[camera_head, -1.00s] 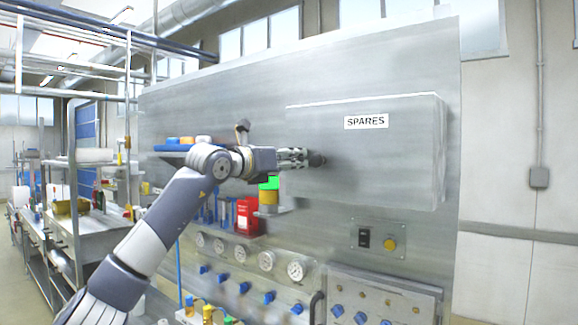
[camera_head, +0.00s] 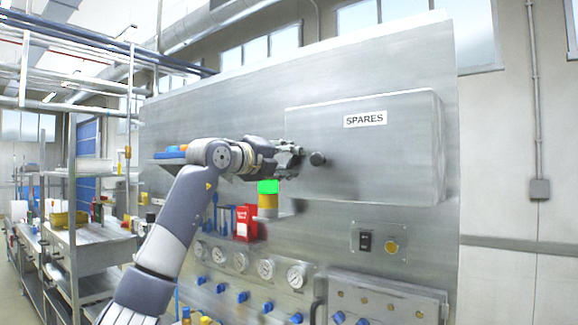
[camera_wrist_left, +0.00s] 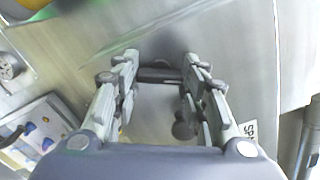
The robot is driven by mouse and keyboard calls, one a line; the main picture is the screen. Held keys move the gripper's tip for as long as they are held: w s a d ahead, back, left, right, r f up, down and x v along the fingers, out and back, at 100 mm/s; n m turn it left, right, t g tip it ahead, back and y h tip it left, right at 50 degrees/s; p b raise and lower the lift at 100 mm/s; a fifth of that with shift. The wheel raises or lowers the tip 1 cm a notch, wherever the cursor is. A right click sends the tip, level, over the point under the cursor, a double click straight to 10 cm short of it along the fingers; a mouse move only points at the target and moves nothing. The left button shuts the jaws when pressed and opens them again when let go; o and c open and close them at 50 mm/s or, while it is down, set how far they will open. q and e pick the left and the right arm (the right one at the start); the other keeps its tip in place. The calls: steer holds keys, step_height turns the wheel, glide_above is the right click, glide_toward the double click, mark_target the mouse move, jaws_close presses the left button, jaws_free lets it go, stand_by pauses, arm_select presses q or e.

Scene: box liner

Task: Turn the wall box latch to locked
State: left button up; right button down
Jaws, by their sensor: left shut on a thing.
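The wall box (camera_head: 400,165) is a grey metal box labelled SPARES, on the steel panel. A dark round latch knob (camera_head: 317,158) shows at its left front face. My left gripper (camera_head: 299,153) is at the box's left side, its fingertips right beside the knob. In the left wrist view, a dark bar of the latch (camera_wrist_left: 158,75) lies between the fingers of my left gripper (camera_wrist_left: 160,78), which are closed on it with a gap the bar's width. A round dark knob (camera_wrist_left: 183,130) shows by the right finger. The latch's exact angle is hard to tell. My right gripper is not in view.
Below the box are a switch plate (camera_head: 379,243) and a row of gauges (camera_head: 240,262). A shelf holds a red box (camera_head: 246,222) and a yellow container with a green top (camera_head: 268,187), close under my gripper. The panel right of the box is clear.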

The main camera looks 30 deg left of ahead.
arm_select(q)
steer(key=n+b, duration=0.1)
steer(key=n, duration=0.4)
steer(key=shift+n, duration=0.3)
stand_by(0.4)
steer(key=o, duration=1.1)
steer(key=shift+c, duration=0.2)
steer(key=s+a, duration=0.1)
steer(key=s, duration=1.1)
